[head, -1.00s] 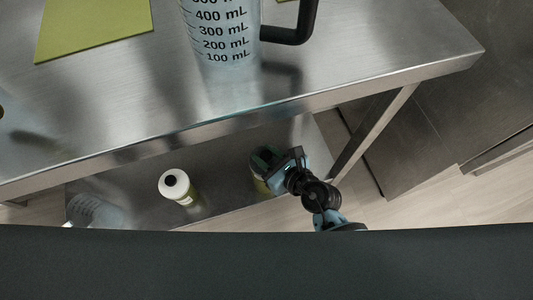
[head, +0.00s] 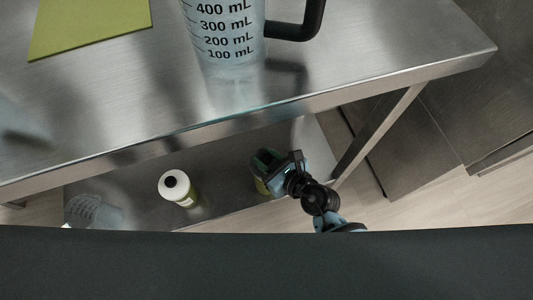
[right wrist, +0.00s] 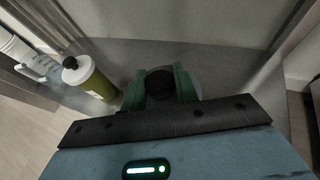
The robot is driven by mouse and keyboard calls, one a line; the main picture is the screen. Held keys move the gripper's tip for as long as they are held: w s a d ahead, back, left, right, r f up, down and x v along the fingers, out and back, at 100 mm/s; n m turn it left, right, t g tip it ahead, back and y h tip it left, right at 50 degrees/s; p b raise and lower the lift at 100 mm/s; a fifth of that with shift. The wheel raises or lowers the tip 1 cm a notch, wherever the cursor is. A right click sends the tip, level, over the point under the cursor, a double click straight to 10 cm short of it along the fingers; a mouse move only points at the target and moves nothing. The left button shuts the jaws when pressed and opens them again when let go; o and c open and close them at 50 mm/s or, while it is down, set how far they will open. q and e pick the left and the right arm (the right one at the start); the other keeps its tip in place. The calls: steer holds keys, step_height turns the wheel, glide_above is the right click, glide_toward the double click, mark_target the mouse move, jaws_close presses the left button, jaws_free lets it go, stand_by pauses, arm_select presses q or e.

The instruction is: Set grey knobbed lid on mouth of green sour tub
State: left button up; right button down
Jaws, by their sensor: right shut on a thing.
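My right gripper (head: 265,162) is down at the lower shelf, below the worktop's front edge. In the right wrist view its green fingers (right wrist: 159,85) are shut on the dark round knob (right wrist: 159,82) of the grey lid. A little of the lid's grey disc (right wrist: 195,84) shows past the fingers. In the head view a yellow-green body (head: 261,187), seemingly the green sour tub, shows just under the gripper. The gripper hides most of it, so I cannot tell whether the lid touches its mouth. My left gripper is not in view.
A white-and-green bottle with a dark top (head: 177,188) stands on the lower shelf (head: 225,180) left of my gripper. A clear container (head: 88,211) stands further left. Above, the steel worktop (head: 370,55) holds a measuring jug (head: 225,40) and a green sheet (head: 90,25).

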mark_target(272, 168)
steer(key=shift+f+b, duration=0.9)
steer(key=shift+f, duration=0.85)
steer(key=shift+f, duration=0.15)
steer(key=shift+f+b, duration=0.35)
steer(key=shift+b, duration=0.05)
steer(key=c, duration=1)
jaws_free()
